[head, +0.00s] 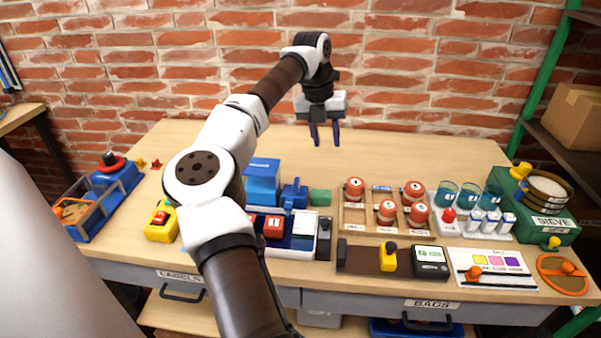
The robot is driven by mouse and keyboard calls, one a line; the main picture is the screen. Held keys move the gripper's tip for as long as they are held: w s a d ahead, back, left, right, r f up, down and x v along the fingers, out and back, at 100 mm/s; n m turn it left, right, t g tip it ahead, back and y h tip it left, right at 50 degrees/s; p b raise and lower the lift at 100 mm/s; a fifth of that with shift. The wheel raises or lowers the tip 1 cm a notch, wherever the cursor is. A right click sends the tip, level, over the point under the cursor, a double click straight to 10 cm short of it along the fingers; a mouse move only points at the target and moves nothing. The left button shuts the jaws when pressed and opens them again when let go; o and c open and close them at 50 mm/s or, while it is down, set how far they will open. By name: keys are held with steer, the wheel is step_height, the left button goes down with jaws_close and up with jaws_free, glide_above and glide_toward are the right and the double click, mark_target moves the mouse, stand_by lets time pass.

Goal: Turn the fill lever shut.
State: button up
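My gripper (326,138) hangs high above the back of the bench, pointing down. Its two dark blue fingers are apart, with nothing between them. I see no readable label for the fill lever, so I cannot tell which part it is. A blue device with a tap-like part (294,194) stands mid-bench, below and left of my gripper, beside a larger blue box (263,182). A red knob (449,214) sits on a white base at the right, near cups of blue liquid (446,194). My arm hides part of the bench left of the blue box.
Red-capped jars (354,188) stand in a wooden tray (382,218). A green sieve unit (556,228) is at the right, an orange ring (562,273) at the front right corner. A blue bin (93,212) stands at the left. The bench's back strip (400,146) is clear.

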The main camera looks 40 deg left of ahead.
steer(key=n+g+y, duration=0.1)
steer(key=y, duration=0.1)
glide_above(296, 183)
steer(key=shift+n+g, duration=0.3)
step_height(296, 183, down, 13)
steer(key=p, duration=0.2)
steer(key=shift+f+p, duration=0.1)
steer(key=shift+p, duration=0.3)
jaws_close()
